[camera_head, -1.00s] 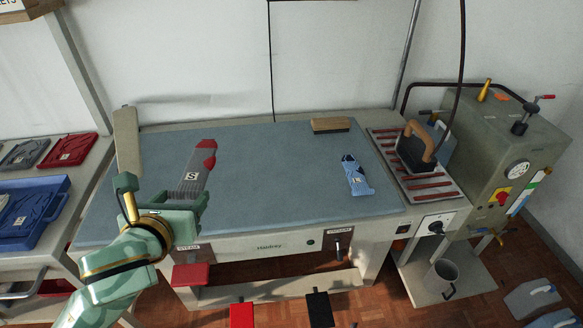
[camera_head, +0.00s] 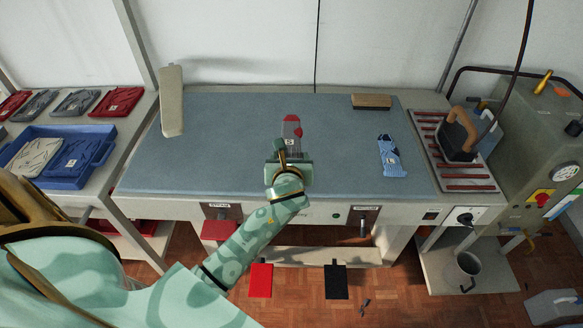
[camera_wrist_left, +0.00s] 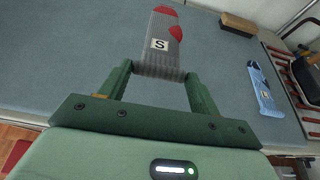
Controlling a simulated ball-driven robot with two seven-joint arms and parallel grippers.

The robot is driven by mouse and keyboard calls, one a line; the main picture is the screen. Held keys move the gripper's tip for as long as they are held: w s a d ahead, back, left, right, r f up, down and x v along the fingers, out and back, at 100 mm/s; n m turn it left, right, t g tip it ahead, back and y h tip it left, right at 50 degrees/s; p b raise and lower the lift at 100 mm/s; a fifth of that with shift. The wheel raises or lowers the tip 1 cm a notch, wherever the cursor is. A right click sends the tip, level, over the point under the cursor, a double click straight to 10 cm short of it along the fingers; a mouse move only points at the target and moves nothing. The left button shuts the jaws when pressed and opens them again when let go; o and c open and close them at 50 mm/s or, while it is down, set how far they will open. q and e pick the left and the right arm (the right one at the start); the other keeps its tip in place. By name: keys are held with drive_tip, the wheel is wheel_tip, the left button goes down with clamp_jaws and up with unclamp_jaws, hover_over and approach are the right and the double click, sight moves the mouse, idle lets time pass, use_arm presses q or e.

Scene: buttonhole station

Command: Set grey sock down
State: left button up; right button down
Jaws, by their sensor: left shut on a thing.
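The grey sock (camera_head: 292,130) has a red toe and heel and a white tag marked S. In the head view it extends beyond my left gripper (camera_head: 289,160), over the middle of the blue-grey table top (camera_head: 220,140). In the left wrist view the sock (camera_wrist_left: 165,50) has its cuff end between the fingertips of my left gripper (camera_wrist_left: 160,75), which is shut on it. I cannot tell whether the sock touches the surface. The gripper hides the near end of the sock in the head view. My right gripper is not in view.
A blue sock (camera_head: 391,157) lies right of the gripper. A wooden brush (camera_head: 371,102) lies at the back, and an iron (camera_head: 459,134) stands on a rack at the right. A pale padded board (camera_head: 171,100) is at the left. The table around the grey sock is clear.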

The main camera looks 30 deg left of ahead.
use_arm(q)
drive_tip(key=w+f, duration=0.1)
drive_tip(key=w+a+f+b, duration=0.1)
drive_tip(key=f, duration=0.1)
drive_tip(key=w+a+f+b, duration=0.1)
drive_tip(key=f, duration=0.1)
drive_tip(key=shift+w+f, duration=0.2)
drive_tip(key=shift+w, duration=0.15)
wheel_tip(320, 180, down, 4)
drive_tip(key=shift+w+r+b, duration=0.1)
drive_tip(key=shift+r+b, duration=0.05)
drive_tip(key=shift+b, duration=1.05)
drive_tip(key=shift+r, duration=0.2)
drive_tip(key=shift+f, duration=0.15)
drive_tip(key=o, duration=0.9)
drive_tip(key=shift+o, duration=0.2)
